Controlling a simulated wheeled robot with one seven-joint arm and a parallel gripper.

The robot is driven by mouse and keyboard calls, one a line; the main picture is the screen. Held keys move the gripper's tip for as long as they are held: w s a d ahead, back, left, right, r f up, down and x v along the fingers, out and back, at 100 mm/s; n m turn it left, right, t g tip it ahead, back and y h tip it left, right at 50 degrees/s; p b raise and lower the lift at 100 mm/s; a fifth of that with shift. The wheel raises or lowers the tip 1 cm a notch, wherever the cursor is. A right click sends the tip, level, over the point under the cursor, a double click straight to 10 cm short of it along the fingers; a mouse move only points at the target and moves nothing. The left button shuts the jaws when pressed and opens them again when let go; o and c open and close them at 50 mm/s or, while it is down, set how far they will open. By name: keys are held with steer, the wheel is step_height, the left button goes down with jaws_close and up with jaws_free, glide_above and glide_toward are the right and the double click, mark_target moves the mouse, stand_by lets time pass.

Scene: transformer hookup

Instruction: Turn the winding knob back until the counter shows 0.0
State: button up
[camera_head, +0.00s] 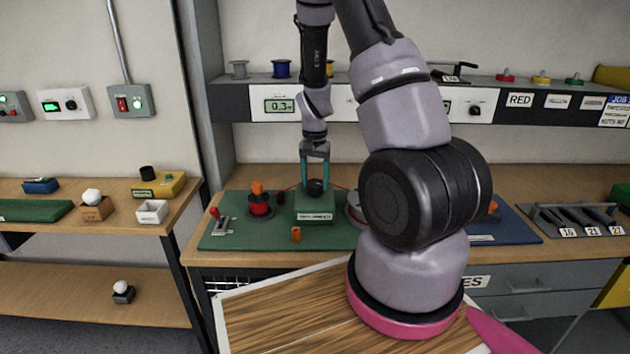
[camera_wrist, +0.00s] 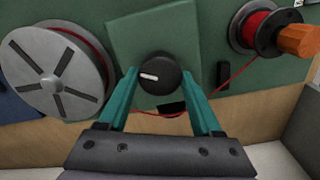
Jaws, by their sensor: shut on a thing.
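The winding knob (camera_wrist: 160,76) is black and round with a white pointer mark, set on a green block (camera_head: 315,203) on the green mat. In the wrist view the pointer points left. My gripper (camera_wrist: 166,88) has teal fingers, one on each side of the knob, and is shut on it. In the head view my gripper (camera_head: 315,180) comes down onto the knob from above. The counter (camera_head: 279,106) on the shelf front reads what looks like 0.3, with the characters small.
A red wire spool with an orange knob (camera_head: 257,188) stands left of the green block. A large grey reel (camera_wrist: 62,72) stands on its other side, and a red wire (camera_wrist: 235,78) runs past the block. A small orange piece (camera_head: 296,235) lies at the mat's front. My arm hides part of the bench.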

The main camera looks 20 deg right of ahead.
mark_target(315, 183)
steer(key=shift+n, duration=0.9)
steer(key=o, duration=1.4)
steer(key=shift+c, duration=0.2)
step_height(315, 183, up, 11)
steer(key=shift+f, duration=0.1)
